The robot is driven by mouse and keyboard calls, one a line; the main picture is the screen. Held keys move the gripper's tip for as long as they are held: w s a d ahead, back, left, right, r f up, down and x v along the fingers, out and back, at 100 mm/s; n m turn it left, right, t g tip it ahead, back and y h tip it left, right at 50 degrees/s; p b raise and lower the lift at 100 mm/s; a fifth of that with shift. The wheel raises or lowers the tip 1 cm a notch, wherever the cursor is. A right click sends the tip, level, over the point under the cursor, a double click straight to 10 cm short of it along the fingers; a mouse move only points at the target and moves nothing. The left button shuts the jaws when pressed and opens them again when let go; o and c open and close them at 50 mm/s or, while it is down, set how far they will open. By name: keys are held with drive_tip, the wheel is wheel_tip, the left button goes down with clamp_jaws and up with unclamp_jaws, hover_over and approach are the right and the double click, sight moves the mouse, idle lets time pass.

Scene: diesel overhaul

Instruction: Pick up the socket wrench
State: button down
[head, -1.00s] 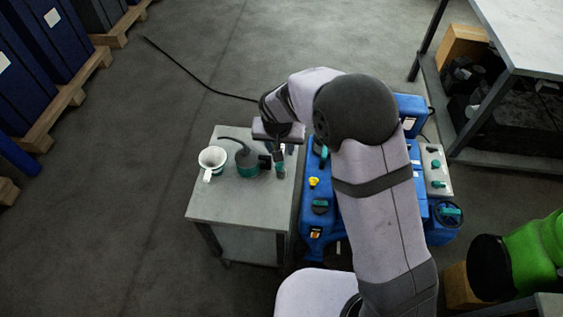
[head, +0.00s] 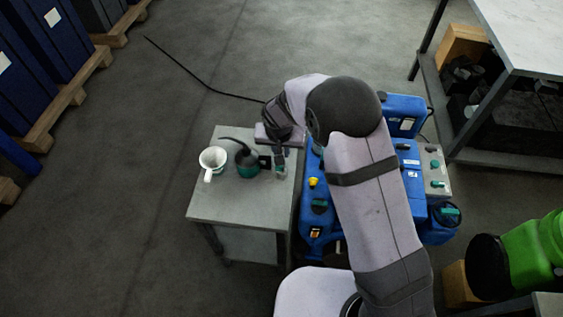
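My gripper (head: 279,160) is low over the far right part of the small grey table (head: 225,208), pointing down. Its fingers are small and dark here, and I cannot tell whether they are open or shut. A small dark piece with a teal and pale end (head: 281,170) shows at the fingertips. It may be the socket wrench, but it is too small and too covered to be sure, and I cannot tell whether it is held. A dark oil can with a teal base (head: 247,165) and a white funnel or jug (head: 212,160) stand to the left.
A blue machine (head: 319,222) with yellow and teal caps stands right of the table, partly behind my arm. A workbench (head: 530,45) is at upper right. A green machine (head: 535,255) is at lower right. The table's front part is clear.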

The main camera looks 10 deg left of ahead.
drive_tip(key=shift+r, duration=0.1)
wheel_tip(320, 180, up, 10)
drive_tip(key=shift+f+b, duration=0.1)
drive_tip(key=shift+b, duration=0.7)
drive_tip(key=shift+w+d, duration=0.1)
